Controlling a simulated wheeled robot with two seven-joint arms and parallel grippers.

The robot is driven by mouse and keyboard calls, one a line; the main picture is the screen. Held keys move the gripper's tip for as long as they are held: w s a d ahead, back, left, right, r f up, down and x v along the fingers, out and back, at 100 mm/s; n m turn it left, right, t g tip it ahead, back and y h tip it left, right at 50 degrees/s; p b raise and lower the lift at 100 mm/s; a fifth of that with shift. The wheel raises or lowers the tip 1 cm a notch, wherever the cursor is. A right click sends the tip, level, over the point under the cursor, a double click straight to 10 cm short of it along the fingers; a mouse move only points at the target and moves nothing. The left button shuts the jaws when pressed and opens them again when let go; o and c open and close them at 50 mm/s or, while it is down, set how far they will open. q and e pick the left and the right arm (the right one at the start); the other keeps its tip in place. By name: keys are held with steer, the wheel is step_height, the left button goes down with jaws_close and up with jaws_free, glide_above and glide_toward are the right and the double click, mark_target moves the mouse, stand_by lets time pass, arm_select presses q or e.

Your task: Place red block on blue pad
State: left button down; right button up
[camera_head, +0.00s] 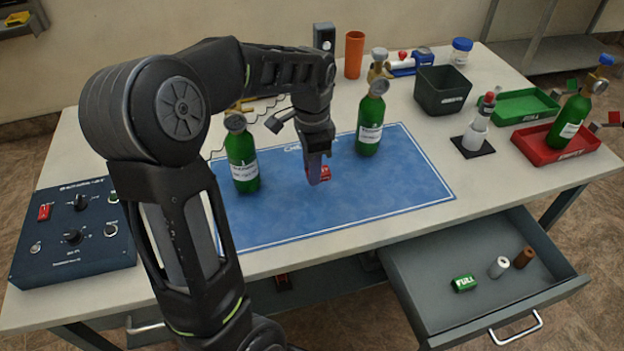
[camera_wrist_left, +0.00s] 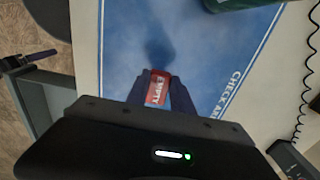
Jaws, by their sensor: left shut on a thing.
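My left gripper (camera_head: 318,172) is shut on the red block (camera_head: 325,174) over the middle of the blue pad (camera_head: 400,190). In the left wrist view the red block (camera_wrist_left: 157,89) shows the word EMPTY between the fingers of my left gripper (camera_wrist_left: 160,95). A dark shadow lies on the blue pad (camera_wrist_left: 195,60) just beyond the block, and the block looks held above the pad; the exact gap is hard to tell. My right gripper is not in view.
Green bottles stand on the pad's left (camera_head: 242,160) and back right (camera_head: 370,125). A red tray (camera_head: 540,150) with a bottle, a green tray (camera_head: 525,105) and a dark bin (camera_head: 442,90) are to the right. An open drawer (camera_head: 420,290) juts out in front. A control box (camera_head: 75,235) sits left.

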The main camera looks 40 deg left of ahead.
arm_select(q)
step_height(320, 180, down, 4)
steer(key=shift+f, duration=0.1)
steer(key=shift+f, duration=0.15)
steer(key=c, duration=1.1)
jaws_free()
step_height(320, 180, up, 12)
steer(key=shift+r, duration=0.25)
